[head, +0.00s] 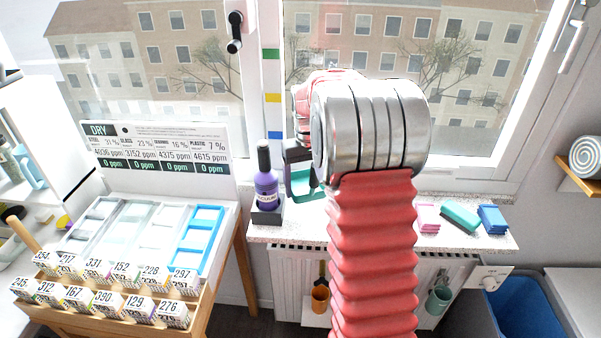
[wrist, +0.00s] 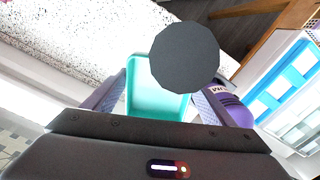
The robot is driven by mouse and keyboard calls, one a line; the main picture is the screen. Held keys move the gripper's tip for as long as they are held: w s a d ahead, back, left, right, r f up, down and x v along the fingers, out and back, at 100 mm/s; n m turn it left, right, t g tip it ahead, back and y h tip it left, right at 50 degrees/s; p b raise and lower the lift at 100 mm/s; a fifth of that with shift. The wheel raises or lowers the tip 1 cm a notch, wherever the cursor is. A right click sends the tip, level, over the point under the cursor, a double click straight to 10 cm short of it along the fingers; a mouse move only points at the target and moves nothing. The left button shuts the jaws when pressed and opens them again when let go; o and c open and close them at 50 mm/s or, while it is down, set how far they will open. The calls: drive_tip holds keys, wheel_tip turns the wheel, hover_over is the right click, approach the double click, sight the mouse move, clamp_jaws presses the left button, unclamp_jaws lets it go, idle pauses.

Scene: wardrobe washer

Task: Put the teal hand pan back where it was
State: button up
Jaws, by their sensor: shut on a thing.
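The teal hand pan (head: 306,184) is partly hidden behind my arm in the head view, just right of a purple bottle. In the wrist view the teal hand pan (wrist: 152,98) lies between the two fingers of my gripper (wrist: 158,102), which is shut on it. In the head view my gripper (head: 293,170) shows as a dark piece left of my silver wrist. The pan is near the window sill (head: 290,229); whether it touches the sill cannot be told.
The purple bottle (head: 265,182) with a dark cap stands close beside my gripper. In the wrist view a dark disc, apparently its cap (wrist: 185,57), covers part of the pan. Pink, teal and blue blocks (head: 460,216) lie on the sill at right. A radiator (head: 300,262) is below.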

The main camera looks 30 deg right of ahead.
sight(307, 213)
drive_tip(key=shift+w, duration=0.25)
drive_tip(key=shift+d, duration=0.2)
drive_tip(key=shift+f, duration=3.95)
drive_tip(key=shift+f, duration=0.5)
drive_tip(key=o, duration=1.2)
drive_tip(key=shift+r, duration=0.15)
